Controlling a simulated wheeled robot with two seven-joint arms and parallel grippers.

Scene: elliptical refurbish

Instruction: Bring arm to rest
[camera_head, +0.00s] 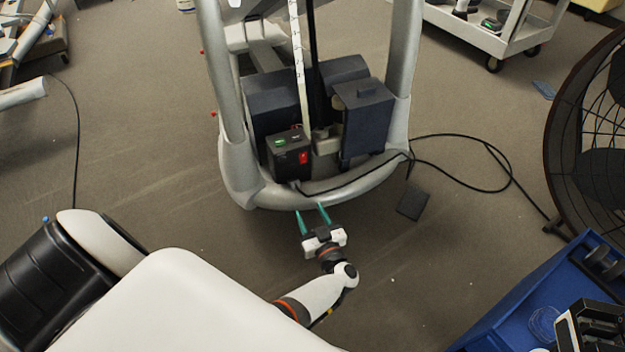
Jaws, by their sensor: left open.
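My left gripper (313,218) is in the lower middle of the head view. Its two green fingers are apart, with nothing seen between them, and point up toward the front curved bar of the elliptical frame (345,193). The fingertips look close to the bar's lower edge; I cannot tell whether they touch it. My left arm (318,295) reaches in from the lower left, partly hidden behind a large white part of mine. Inside the frame sit a black box with a red switch (289,156) and a dark grey box (364,120). My right gripper is not in view.
A blue container (535,290) stands at the lower right, with a black fan (590,130) above it. A black cable (500,160) and a small dark flat piece (412,201) lie on the floor. A grey cart (490,40) stands at the upper right. The left floor is mostly clear.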

